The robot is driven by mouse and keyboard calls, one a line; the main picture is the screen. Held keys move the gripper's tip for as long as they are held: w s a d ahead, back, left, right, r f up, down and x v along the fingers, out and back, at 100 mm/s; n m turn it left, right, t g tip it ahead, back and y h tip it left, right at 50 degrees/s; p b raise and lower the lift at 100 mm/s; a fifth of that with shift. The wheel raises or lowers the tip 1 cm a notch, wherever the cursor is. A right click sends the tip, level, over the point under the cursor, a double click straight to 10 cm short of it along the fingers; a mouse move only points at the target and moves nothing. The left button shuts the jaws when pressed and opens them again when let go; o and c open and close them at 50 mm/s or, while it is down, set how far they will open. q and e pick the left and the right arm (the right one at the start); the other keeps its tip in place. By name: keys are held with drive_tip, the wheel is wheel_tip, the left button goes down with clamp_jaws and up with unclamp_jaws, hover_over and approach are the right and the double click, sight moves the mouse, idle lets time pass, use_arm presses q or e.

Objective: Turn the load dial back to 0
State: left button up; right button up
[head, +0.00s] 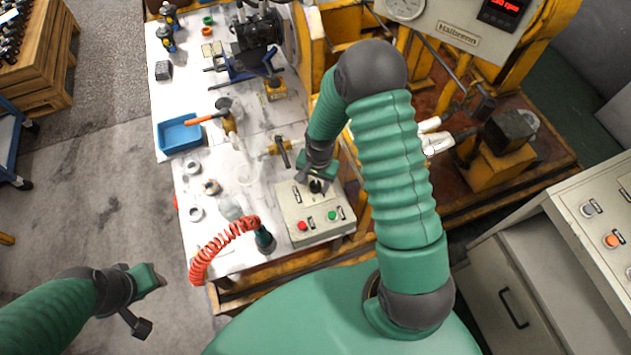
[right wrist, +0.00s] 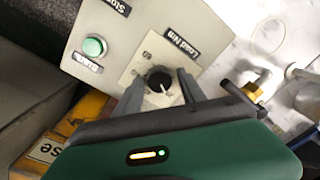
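The load dial is a black knob (right wrist: 158,80) on a light plate labelled "Load Nm" on the grey control box (right wrist: 100,45). In the head view the dial (head: 316,187) shows just below my right gripper (head: 317,172). My left gripper (head: 158,279) hangs over the floor at lower left, away from the box; its opening is not clear.
The box carries a red button (head: 302,226) and a green button (head: 332,215). A coiled red hose (head: 222,246) is left of it. A blue tray (head: 180,134), hammer and fittings lie on the white bench. A red digital readout (head: 503,8) is at the top, partly cut off.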

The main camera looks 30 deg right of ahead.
drive_tip(key=shift+d, duration=0.1)
clamp_jaws()
drive_tip(key=shift+n, duration=0.4)
drive_tip(key=n+p, duration=0.1)
drive_tip(key=n, duration=0.4)
drive_tip(key=shift+w+r+p, duration=0.1)
drive_tip(key=shift+p, duration=0.2)
drive_tip(key=n+p, duration=0.1)
drive_tip(key=n, duration=0.5)
idle(0.4)
drive_tip(key=shift+o, duration=1.3)
unclamp_jaws()
